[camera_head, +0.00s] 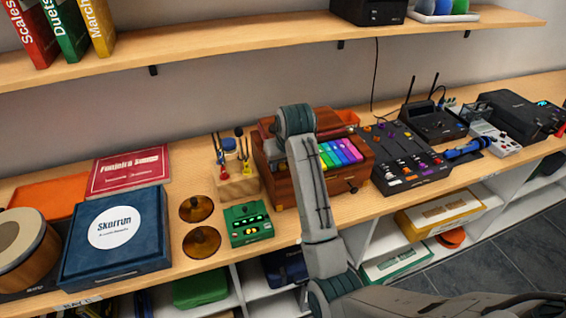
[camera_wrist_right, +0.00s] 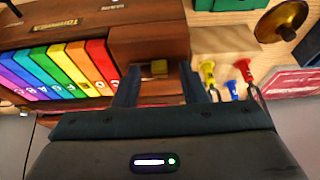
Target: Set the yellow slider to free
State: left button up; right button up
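The wooden instrument box with rainbow keys (camera_head: 340,153) stands mid-table. It also shows in the right wrist view (camera_wrist_right: 150,25). A small dull-yellow block (camera_wrist_right: 155,68), which looks like the yellow slider, sits in a dark recess in the box's wooden side. My right gripper (camera_wrist_right: 160,76) is open, with one finger on each side of the block and a visible gap around it. I cannot tell how deep the fingers reach. No readable "free" mark shows near the block. In the head view my right arm covers part of the box. My left gripper is not in view.
A wooden stand with small coloured forks (camera_head: 235,175) is left of the box. A green device (camera_head: 247,222) and brass cymbals (camera_head: 202,242) lie near it. A black mixer (camera_head: 405,158) stands close on the right. A shelf (camera_head: 200,60) runs above.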

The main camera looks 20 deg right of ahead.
jog(key=shift+c, duration=0.5)
grip_shut()
jog(key=shift+w+p, duration=0.7)
jog(key=shift+w, duration=0.95)
jog(key=shift+r, duration=0.1)
jog(key=shift+c, duration=0.3)
grip_release()
jog(key=shift+o, duration=0.8)
jog(key=shift+w, duration=0.15)
